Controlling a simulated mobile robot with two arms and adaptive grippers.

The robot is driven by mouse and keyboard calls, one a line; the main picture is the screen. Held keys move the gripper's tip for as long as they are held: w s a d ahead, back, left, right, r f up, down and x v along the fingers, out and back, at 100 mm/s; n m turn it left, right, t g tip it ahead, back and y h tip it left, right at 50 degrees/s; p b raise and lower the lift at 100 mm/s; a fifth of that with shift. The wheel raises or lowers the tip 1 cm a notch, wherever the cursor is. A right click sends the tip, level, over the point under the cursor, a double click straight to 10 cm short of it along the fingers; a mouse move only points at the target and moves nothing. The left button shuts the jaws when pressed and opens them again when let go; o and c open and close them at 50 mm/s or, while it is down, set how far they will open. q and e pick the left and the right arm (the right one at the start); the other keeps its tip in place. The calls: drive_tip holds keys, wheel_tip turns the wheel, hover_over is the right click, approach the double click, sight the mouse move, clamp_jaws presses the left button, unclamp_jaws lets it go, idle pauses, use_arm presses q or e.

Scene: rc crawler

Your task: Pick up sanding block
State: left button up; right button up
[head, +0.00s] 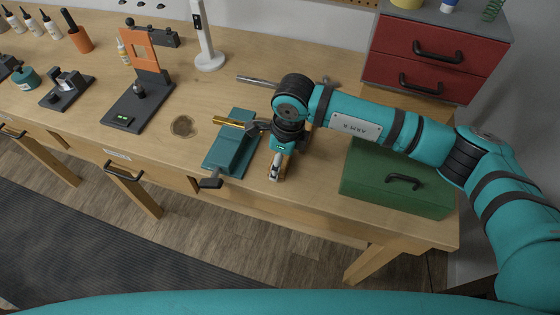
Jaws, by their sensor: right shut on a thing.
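My right gripper (275,169) reaches down from the teal arm to the wooden bench top, just right of the teal vise. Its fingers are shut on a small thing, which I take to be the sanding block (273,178). The fingers hide most of it, and only a small pale and dark part shows at the tips, at or very close to the bench surface. I cannot tell whether it touches the bench. My left gripper is not in view.
The teal vise (231,153), with a brass rod (229,122), stands left of the gripper. A green toolbox (385,190) stands to the right. Red drawers (425,65) are behind. An orange stand (145,50) is farther left. Bench front near the gripper is clear.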

drive_tip(key=shift+r+b, duration=0.4)
drive_tip(key=shift+r, duration=0.15)
wheel_tip(320, 180, up, 2)
drive_tip(key=shift+r+b, duration=0.1)
drive_tip(key=shift+b, duration=0.5)
drive_tip(key=s+a+r+b, duration=0.1)
drive_tip(key=s+b, duration=0.3)
drive_tip(key=s, duration=1.2)
drive_tip(key=shift+r, duration=0.35)
